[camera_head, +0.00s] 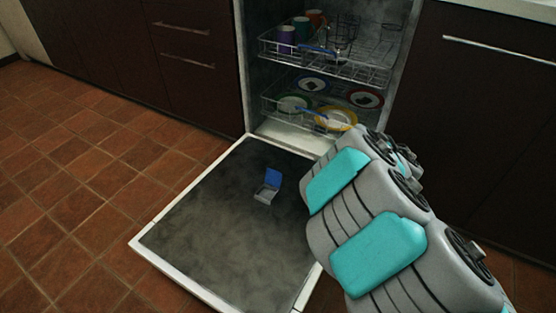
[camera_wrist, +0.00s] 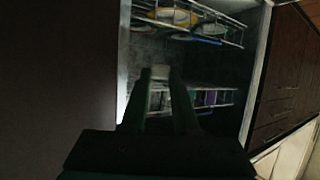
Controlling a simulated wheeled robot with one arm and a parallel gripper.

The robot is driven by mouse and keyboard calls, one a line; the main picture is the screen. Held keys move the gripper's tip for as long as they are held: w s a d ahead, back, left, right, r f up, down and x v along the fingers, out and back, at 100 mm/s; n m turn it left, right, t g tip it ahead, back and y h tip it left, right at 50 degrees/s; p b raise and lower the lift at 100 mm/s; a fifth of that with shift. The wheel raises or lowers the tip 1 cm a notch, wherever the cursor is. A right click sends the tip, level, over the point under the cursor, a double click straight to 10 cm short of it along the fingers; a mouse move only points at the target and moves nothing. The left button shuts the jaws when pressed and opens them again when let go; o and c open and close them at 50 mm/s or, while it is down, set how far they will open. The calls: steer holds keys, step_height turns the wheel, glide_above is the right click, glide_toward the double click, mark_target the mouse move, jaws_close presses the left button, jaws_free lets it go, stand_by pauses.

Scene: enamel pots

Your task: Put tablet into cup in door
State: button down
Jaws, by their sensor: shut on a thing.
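My gripper (camera_wrist: 161,78) shows in the wrist view as two dark fingers reaching up the picture. It is shut on a small pale block, the tablet (camera_wrist: 161,71), held at the fingertips. In the head view my own arm hides the gripper and the tablet. The dishwasher door (camera_head: 200,240) lies folded down and open. The cup in the door (camera_head: 266,192) is a small grey recess with its blue lid (camera_head: 273,178) standing up, open. The gripper is apart from the cup; the wrist view looks toward the racks, and the cup is not visible there.
The dishwasher has an upper rack (camera_head: 330,68) with mugs and a lower rack (camera_head: 270,108) with several plates; both also show in the wrist view, upside down. Dark cabinets (camera_head: 195,80) flank it. The tiled floor (camera_head: 60,200) at left is clear.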

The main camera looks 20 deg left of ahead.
steer(key=s+a+f+n+g+y+p, duration=0.1)
steer(key=s+a+f+n+g+y, duration=0.15)
steer(key=a, duration=0.45)
steer(key=s+a+f+n+g+y+p, duration=0.1)
steer(key=a+f+n+g+y, duration=0.2)
steer(key=a, duration=0.5)
steer(key=n+g+y+p, duration=0.3)
steer(key=n+g, duration=0.3)
steer(key=n, duration=0.1)
glide_above(274, 196)
step_height(274, 196, down, 6)
step_height(274, 196, down, 10)
steer(key=b, duration=0.7)
steer(key=shift+w+a+b, duration=0.1)
steer(key=shift+w+b, duration=0.05)
steer(key=shift+b, duration=0.2)
steer(key=shift+f, duration=2.15)
steer(key=shift+f, duration=0.3)
steer(key=c, duration=0.6)
jaws_free()
steer(key=shift+f, duration=0.1)
step_height(274, 196, up, 10)
steer(key=p, duration=0.6)
